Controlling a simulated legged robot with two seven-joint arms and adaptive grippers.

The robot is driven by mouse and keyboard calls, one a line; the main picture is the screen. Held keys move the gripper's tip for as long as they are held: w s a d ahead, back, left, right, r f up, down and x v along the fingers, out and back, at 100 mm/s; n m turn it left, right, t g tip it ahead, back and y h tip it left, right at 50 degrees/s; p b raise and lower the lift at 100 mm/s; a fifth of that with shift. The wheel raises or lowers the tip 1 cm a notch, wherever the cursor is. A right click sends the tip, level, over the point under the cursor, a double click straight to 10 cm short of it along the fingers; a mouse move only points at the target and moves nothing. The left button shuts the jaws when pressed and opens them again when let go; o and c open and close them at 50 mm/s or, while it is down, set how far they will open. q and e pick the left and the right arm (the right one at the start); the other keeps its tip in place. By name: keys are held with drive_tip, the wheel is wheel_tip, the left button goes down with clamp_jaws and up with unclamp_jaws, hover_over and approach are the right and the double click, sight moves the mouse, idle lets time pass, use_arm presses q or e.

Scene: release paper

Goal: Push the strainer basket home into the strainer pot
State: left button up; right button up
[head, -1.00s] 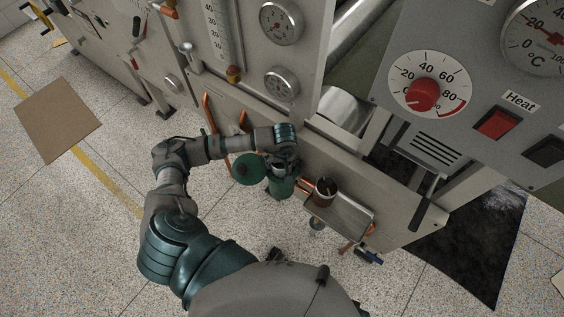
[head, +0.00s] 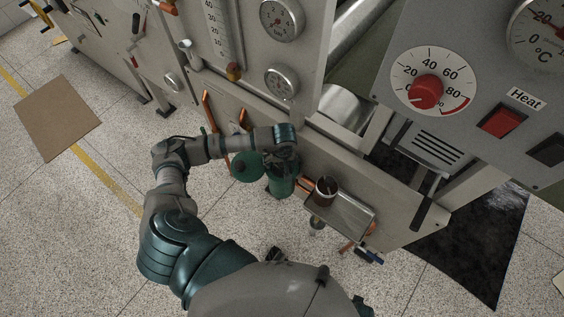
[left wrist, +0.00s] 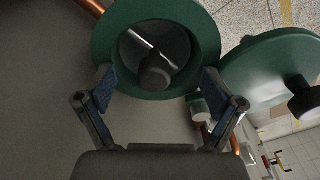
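The green strainer pot (head: 283,183) stands upright against the front of the machine. In the left wrist view its round green rim (left wrist: 115,30) surrounds a dark opening. The strainer basket (left wrist: 181,45) appears as a dark round inside, below the rim, with a bright bar and a dark rounded knob; its exact depth is unclear. My left gripper (left wrist: 157,88) has its fingers spread wide over the near side of the pot, with nothing clasped between them. In the head view my left gripper (head: 284,160) is right above the pot and partly hides its mouth. My right gripper is not in view.
A green round lid (head: 247,167) with a dark knob is swung out left of the pot. A metal tray (head: 345,215) with a brown cup (head: 325,189) sits to the right. Copper pipes (head: 208,112) run behind. The machine panel (head: 395,185) is close.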

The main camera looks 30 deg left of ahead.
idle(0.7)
use_arm(q)
drive_tip(key=shift+r, duration=0.25)
wheel_tip(320, 180, up, 11)
drive_tip(key=d, duration=0.1)
drive_tip(key=shift+s+r, duration=0.15)
drive_tip(key=shift+s, duration=0.2)
